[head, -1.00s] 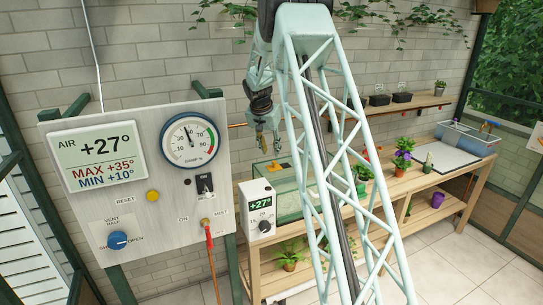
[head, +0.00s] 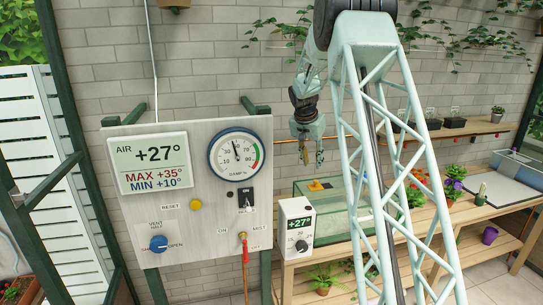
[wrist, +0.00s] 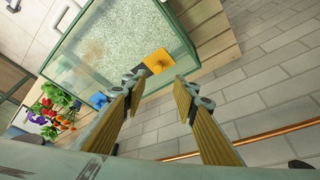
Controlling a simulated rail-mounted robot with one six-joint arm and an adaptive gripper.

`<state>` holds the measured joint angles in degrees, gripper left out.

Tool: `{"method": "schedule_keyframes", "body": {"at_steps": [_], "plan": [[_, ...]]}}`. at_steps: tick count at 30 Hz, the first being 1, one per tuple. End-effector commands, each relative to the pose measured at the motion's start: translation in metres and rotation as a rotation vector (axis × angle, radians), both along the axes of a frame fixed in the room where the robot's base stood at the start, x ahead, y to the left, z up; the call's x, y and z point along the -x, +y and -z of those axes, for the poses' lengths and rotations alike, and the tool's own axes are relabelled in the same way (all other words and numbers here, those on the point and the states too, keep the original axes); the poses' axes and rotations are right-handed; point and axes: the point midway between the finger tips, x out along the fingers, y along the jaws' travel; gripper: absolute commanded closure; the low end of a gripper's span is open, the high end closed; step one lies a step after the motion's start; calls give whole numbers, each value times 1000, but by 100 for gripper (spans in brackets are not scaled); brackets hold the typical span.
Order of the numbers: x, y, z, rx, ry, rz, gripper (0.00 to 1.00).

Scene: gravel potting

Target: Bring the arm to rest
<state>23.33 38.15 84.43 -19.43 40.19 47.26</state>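My arm hangs folded at the wall side, with my gripper (head: 313,157) pointing down, clear of the bench. In the wrist view my gripper (wrist: 158,84) is open. Its two yellow-padded fingers stand apart with nothing between them. Below it lies a glass-walled tank (wrist: 121,44) of pale granules, with an orange square piece (wrist: 157,62) at its edge. In the head view the tank (head: 326,213) stands on the bench beneath the gripper, partly hidden by my lattice link.
A control panel (head: 122,225) with displays and knobs stands at left. A thermostat box (head: 296,228) stands beside the tank. Flowering plants (head: 455,183) are on the bench at right. A wall shelf (head: 472,131) holds dark pots. A copper pipe (wrist: 262,139) runs along the brick wall.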

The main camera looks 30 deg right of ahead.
Motion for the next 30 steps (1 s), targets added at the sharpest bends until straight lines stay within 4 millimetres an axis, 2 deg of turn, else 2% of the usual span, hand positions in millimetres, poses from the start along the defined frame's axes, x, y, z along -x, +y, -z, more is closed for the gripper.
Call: {"method": "schedule_keyframes", "body": {"at_steps": [8, 14, 20, 30], "plan": [[0, 1, -2, 1, -1, -2, 73], [6, 13, -18, 1, -2, -20, 73], [20, 37, -47, 2, -4, -56, 73], [54, 86, -102, 3, -6, -131, 73]]}}
